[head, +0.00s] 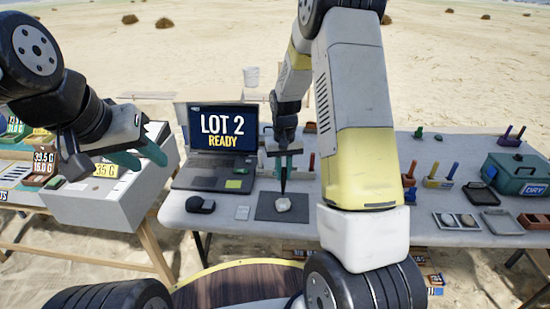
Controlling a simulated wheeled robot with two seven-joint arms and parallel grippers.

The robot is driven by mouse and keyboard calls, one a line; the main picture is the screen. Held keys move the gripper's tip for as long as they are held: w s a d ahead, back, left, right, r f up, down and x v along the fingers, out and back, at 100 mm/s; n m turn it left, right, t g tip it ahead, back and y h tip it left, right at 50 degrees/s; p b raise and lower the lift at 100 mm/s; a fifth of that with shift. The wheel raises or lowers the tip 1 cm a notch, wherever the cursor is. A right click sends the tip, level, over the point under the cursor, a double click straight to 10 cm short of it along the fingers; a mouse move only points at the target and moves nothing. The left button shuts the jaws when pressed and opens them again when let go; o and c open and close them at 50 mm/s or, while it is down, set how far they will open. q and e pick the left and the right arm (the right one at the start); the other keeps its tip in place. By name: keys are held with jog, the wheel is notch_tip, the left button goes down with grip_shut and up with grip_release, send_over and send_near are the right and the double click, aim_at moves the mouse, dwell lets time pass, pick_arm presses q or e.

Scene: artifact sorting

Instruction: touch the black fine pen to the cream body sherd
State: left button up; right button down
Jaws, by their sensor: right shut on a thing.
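The cream body sherd (283,205) lies on a dark grey mat (267,208) on the table, in front of the laptop. My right gripper (284,154) is above it, pointing down and shut on the black fine pen (283,180). The pen is about upright, with its tip at the sherd's upper edge in the picture. I cannot tell whether the tip touches the sherd or stops just short of it. My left gripper (118,162) is at the left over the grey box, with its fingers apart and nothing seen between them.
A laptop (218,143) reading "LOT 2 READY" stands behind the mat. A black mouse-like item (200,205) and a small grey device (242,213) lie left of the mat. My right arm hides the table's middle. A teal box (515,173) and trays stand at the right.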

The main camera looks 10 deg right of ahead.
aim_at(283, 184)
jog(key=shift+f, duration=2.2)
jog(key=shift+f, duration=0.65)
dwell(0.6)
jog(key=shift+r, duration=0.1)
jog(key=shift+r, duration=3.9)
